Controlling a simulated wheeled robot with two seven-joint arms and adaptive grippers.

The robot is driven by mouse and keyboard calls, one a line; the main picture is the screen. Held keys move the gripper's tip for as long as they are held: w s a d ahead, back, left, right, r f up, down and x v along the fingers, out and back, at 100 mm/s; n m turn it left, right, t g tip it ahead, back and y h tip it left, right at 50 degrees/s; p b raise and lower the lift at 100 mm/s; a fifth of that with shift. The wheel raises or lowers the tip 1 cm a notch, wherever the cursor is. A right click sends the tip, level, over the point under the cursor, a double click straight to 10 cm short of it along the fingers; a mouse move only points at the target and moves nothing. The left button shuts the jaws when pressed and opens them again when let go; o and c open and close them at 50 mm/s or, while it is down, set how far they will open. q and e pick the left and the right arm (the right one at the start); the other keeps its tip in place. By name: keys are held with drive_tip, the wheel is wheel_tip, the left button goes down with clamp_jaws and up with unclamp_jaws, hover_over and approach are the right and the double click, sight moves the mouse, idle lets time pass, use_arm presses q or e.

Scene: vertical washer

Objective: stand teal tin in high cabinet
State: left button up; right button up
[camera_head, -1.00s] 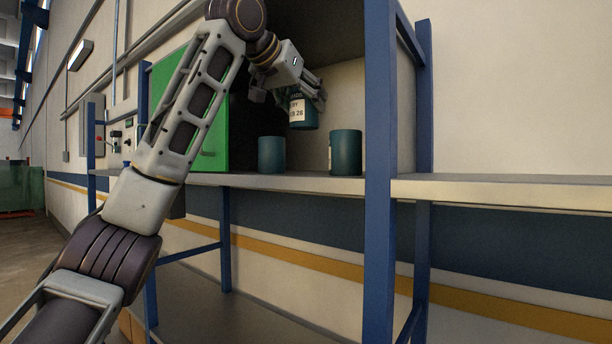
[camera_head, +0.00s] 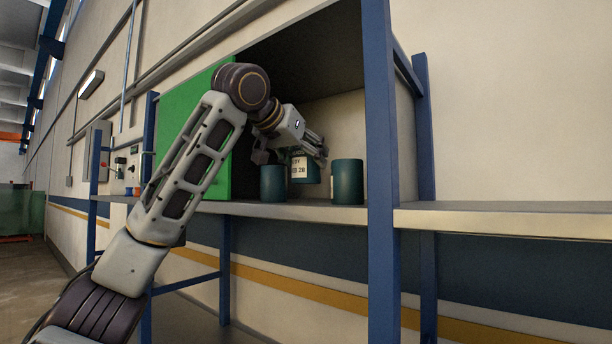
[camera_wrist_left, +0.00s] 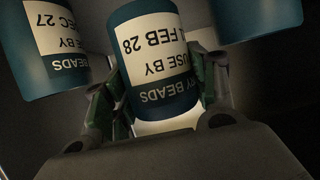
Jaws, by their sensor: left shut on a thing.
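My left gripper (camera_head: 312,150) is shut on a teal tin (camera_head: 303,172) with a white label. In the left wrist view the gripper's fingers (camera_wrist_left: 160,98) lie on both sides of this tin (camera_wrist_left: 150,35), whose label reads FEB 28. It is upright in the open high cabinet, between and behind two other teal tins, the left one (camera_head: 273,184) and the right one (camera_head: 347,182), which stand near the front edge. I cannot tell whether the held tin's base touches the shelf. My right gripper is not in view.
The green cabinet door (camera_head: 190,108) is open at the left, behind my left arm. A blue upright post (camera_head: 379,170) stands just right of the tins. The shelf to its right (camera_head: 510,214) is bare.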

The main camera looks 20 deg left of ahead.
sight(306, 174)
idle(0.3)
use_arm(q)
drive_tip(key=shift+f, duration=2.05)
drive_tip(key=shift+f, duration=0.1)
drive_tip(key=o, duration=1.2)
drive_tip(key=shift+c, duration=0.2)
